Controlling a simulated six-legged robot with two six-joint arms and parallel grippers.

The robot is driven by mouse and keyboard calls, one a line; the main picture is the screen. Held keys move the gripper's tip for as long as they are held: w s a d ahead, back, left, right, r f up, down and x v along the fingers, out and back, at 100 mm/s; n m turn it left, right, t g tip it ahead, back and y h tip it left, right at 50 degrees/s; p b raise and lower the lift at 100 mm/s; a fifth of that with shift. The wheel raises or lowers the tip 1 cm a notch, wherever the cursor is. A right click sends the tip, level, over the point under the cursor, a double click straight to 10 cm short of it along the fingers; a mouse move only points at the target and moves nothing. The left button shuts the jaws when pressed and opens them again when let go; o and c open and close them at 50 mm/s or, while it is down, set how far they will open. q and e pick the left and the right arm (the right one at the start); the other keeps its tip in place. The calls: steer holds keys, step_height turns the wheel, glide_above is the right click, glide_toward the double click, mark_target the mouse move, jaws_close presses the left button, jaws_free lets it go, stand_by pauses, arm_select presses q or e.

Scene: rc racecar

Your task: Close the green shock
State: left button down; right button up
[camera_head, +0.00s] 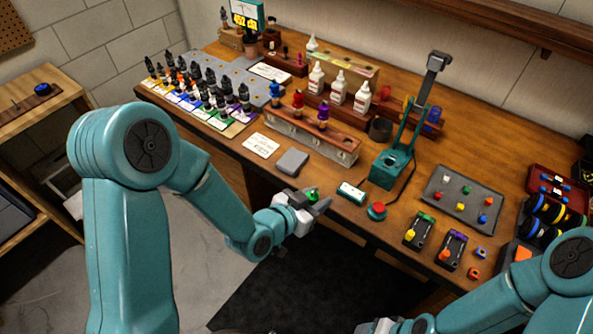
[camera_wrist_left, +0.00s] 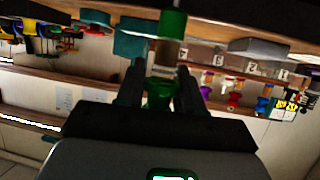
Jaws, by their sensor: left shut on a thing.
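My left gripper (camera_head: 316,203) is in front of the desk's front edge, shut on the green shock (camera_head: 312,194). In the left wrist view the green shock (camera_wrist_left: 170,52) stands between the two fingers (camera_wrist_left: 161,88). It has a green cap at one end, a paler middle and green again between the fingers. Whether its cap is fully closed cannot be told. My right gripper (camera_head: 378,326) shows only in part at the bottom edge, and its fingertips are not clear.
A wooden rack (camera_head: 340,150) holds blue, red and purple-topped shocks. A grey block (camera_head: 292,162) lies near the front edge. A teal stand (camera_head: 390,168), a red button (camera_head: 376,211) and a grey parts tray (camera_head: 436,184) are to the right. Several dark bottles stand at the left.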

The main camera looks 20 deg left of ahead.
arm_select(q)
steer(key=s+d+f+m+g+h, duration=0.1)
steer(key=s+d+f+m+h, duration=0.1)
steer(key=d, duration=0.3)
steer(key=shift+s+d+f+m+g+h, duration=0.3)
steer(key=shift+s+f+m+g+h, duration=0.1)
steer(key=shift+f+m+h, duration=0.15)
steer(key=shift+r, duration=0.1)
